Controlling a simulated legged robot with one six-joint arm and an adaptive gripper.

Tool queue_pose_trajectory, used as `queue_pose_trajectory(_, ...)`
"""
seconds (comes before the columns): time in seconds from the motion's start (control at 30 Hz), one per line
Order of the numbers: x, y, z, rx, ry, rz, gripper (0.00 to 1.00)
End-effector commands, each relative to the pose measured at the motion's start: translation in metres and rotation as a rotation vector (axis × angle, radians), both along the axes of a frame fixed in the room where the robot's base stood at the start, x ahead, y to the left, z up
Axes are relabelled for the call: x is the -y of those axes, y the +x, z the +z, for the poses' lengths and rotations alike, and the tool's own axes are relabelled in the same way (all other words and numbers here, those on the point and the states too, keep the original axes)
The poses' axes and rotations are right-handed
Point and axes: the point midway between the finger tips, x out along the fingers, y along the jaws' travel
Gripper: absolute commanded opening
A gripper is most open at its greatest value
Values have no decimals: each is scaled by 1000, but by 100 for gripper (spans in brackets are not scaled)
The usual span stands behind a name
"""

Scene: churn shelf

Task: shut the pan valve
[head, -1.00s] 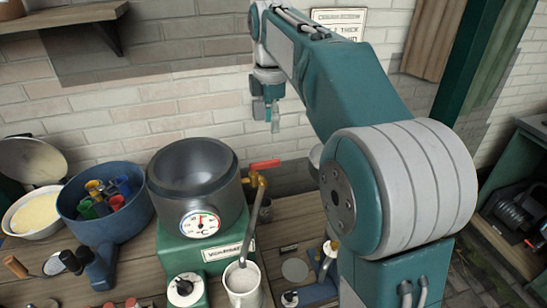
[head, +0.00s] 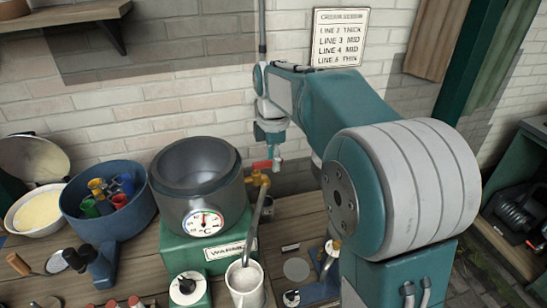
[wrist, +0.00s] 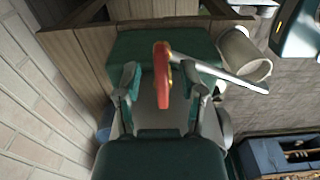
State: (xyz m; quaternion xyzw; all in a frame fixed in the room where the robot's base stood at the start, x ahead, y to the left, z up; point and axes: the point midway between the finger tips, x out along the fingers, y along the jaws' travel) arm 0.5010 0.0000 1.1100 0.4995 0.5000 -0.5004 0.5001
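The pan (head: 198,172) is a dark grey round vessel on a green warmer base (head: 185,248), with a temperature dial on its front. Its valve has a red lever handle (head: 262,165) on a brass body (head: 259,178), at the pan's right. A grey pipe (head: 252,228) slopes from the valve down to a white mug (head: 243,285). My gripper (head: 268,152) is right at the red handle in the head view. In the wrist view my gripper (wrist: 163,90) is open, with the red handle (wrist: 162,75) between its fingers and gaps on both sides.
A blue tub (head: 105,205) with coloured pieces and a white bowl (head: 40,208) stand left of the pan. The brick wall (head: 180,108) is close behind the valve. A sign (head: 340,38) hangs on it. Small items lie along the bench front.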

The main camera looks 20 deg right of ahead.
Motion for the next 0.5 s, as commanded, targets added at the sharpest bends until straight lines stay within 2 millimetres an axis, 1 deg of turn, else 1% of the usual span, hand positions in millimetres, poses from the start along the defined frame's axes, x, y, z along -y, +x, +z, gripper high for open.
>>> queue_pose_trajectory(0.03, 0, 0, 0, 0, 0, 0, 29)
queue_pose_trajectory(0.07, 0, 0, 0, 0, 0, 0, 16)
queue_pose_trajectory(0.1, 0, 0, 0, 0, 0, 0, 0)
queue_pose_trajectory(0.5, 0, 0, 0, 2, 0, -17, 0)
